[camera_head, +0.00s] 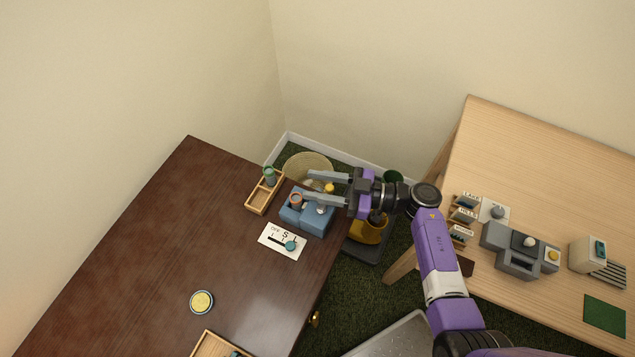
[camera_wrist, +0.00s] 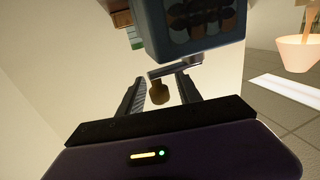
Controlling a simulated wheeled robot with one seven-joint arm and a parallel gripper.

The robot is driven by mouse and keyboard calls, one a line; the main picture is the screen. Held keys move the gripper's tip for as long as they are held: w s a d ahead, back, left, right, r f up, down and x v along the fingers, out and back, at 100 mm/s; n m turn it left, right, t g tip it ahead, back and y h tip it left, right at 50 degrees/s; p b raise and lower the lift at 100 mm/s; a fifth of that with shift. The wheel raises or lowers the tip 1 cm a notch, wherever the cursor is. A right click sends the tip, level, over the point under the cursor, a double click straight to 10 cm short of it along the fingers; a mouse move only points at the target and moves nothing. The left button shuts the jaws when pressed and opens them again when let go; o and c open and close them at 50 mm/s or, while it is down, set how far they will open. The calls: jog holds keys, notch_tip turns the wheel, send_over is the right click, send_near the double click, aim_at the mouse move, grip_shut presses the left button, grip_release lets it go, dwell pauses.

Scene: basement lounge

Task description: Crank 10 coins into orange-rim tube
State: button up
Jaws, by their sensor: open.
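A blue coin machine (camera_head: 317,222) stands at the right edge of the dark table. An orange-rimmed round opening (camera_head: 296,198), apparently the orange-rim tube, shows at its left side. In the wrist view the machine (camera_wrist: 190,8) fills the top, with round dark and brown shapes behind a window. A grey crank arm (camera_wrist: 175,66) sticks out of it with a brownish knob (camera_wrist: 159,92). My gripper (camera_head: 310,185) is open beside the machine. In the wrist view my gripper's fingers (camera_wrist: 161,90) stand either side of the knob with gaps visible. In the head view the fingers partly hide the machine.
A wooden tray (camera_head: 253,207) holds a green-topped tube (camera_head: 269,176) behind the machine. A white card with a teal knob (camera_head: 290,245) lies in front. A yellow disc (camera_head: 202,302) is on the dark table (camera_head: 150,240). A pale table (camera_head: 540,150) with devices stands at right.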

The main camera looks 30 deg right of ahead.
grip_shut()
